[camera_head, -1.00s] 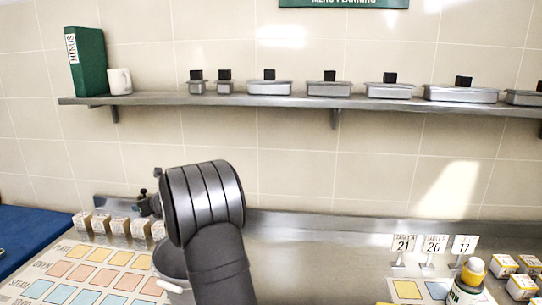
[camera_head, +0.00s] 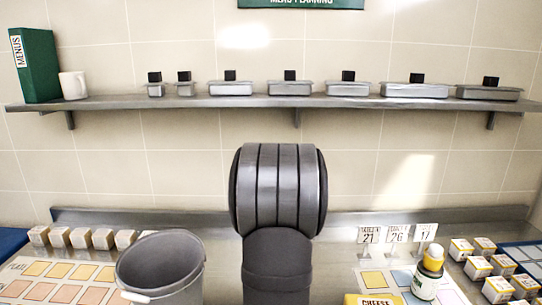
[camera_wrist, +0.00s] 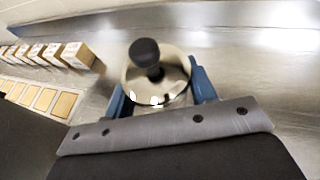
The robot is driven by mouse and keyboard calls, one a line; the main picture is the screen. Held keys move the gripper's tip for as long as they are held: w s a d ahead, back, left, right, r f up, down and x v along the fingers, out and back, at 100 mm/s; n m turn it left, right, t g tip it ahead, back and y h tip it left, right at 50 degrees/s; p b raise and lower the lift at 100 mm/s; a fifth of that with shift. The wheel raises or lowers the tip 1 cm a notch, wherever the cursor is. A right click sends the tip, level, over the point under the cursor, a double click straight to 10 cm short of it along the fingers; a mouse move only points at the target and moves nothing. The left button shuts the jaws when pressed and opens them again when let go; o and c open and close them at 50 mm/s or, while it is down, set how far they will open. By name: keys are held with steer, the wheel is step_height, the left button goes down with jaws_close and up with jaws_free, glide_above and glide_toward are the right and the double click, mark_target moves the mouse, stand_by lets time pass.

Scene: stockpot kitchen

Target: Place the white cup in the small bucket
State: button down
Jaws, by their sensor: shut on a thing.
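The white cup (camera_head: 73,85) stands on the wall shelf beside the green menu binder in the head view. The small grey bucket (camera_head: 160,268) stands on the counter at lower left, its open top facing up. My gripper (camera_wrist: 160,92) shows in the wrist view, its blue fingers on both sides of a shiny round metal piece with a black knob (camera_wrist: 145,52). It is shut on that piece, not on the cup. In the head view my arm hides the gripper. The wrist view shows neither cup nor bucket.
Several lidded metal pans (camera_head: 290,87) line the shelf (camera_head: 240,103). Small boxes (camera_head: 103,238) stand behind the coloured chart at left. Number signs (camera_head: 397,233), a yellow-topped bottle (camera_head: 427,277) and more boxes (camera_head: 482,267) are at right. The counter's middle is partly hidden by my arm.

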steer(key=s+d+n+g+y, duration=0.2)
steer(key=s+d+n+y, duration=0.1)
steer(key=s+d, duration=0.65)
steer(key=s+d+n+g+y, duration=0.2)
steer(key=s+n+g+y, duration=0.1)
steer(key=s, duration=0.7)
steer(key=s+d+n+g+y, duration=0.2)
steer(key=s+n, duration=0.1)
steer(key=s, duration=0.6)
steer(key=shift+g, duration=0.3)
steer(key=x, duration=0.4)
steer(key=f+x, duration=0.1)
steer(key=x, duration=0.3)
steer(key=w+d+f+x, duration=0.1)
steer(key=x, duration=0.3)
steer(key=shift+w+a+f, duration=0.1)
steer(key=shift+w+a, duration=0.05)
steer(key=shift+a, duration=0.1)
steer(key=shift+f, duration=2.1)
steer(key=shift+f, duration=0.15)
steer(key=c, duration=0.6)
jaws_free()
